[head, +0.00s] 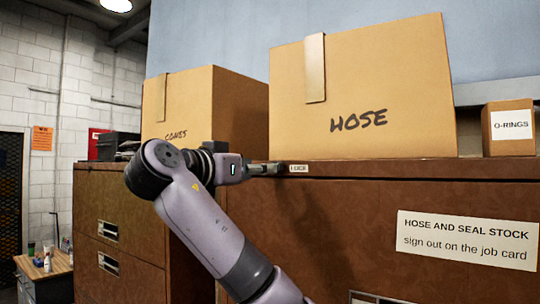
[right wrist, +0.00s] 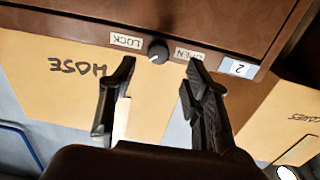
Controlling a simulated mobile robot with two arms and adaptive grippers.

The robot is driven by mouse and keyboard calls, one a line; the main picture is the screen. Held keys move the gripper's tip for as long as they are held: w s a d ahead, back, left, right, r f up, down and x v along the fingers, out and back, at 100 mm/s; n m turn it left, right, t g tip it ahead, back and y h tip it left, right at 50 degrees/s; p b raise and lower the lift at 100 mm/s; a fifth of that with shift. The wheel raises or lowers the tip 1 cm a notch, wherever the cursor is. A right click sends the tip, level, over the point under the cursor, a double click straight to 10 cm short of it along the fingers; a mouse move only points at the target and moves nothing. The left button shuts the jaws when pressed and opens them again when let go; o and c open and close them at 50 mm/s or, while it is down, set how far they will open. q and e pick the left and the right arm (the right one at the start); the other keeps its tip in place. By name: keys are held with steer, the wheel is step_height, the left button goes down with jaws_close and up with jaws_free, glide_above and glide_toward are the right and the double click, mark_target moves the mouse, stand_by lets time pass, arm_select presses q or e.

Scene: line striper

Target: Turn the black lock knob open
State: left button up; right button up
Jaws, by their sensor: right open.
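The black lock knob (right wrist: 158,51) sits on the brown cabinet's top rail in the right wrist view, which is upside down. It lies between a LOCK label (right wrist: 126,41) and an OPEN label (right wrist: 187,54). A small light mark shows on its lower left, but its exact setting is hard to read. My right gripper (right wrist: 160,66) is open, with its fingertips on either side of the knob and no visible contact. In the head view my right gripper (head: 268,169) is at the cabinet's top edge and hides the knob. My left gripper is not in view.
A HOSE box (head: 375,90) and a CONES box (head: 225,105) stand on the cabinets, just above the rail. An O-RINGS box (head: 510,128) is at the right. The brown cabinet (head: 350,215) has a sign on its front. A small bench (head: 45,275) is at lower left.

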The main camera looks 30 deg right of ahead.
steer(key=p+x, duration=0.3)
steer(key=x, duration=0.2)
steer(key=shift+w+d+p, duration=0.1)
steer(key=shift+d+p, duration=0.25)
steer(key=shift+d, duration=0.05)
jaws_close()
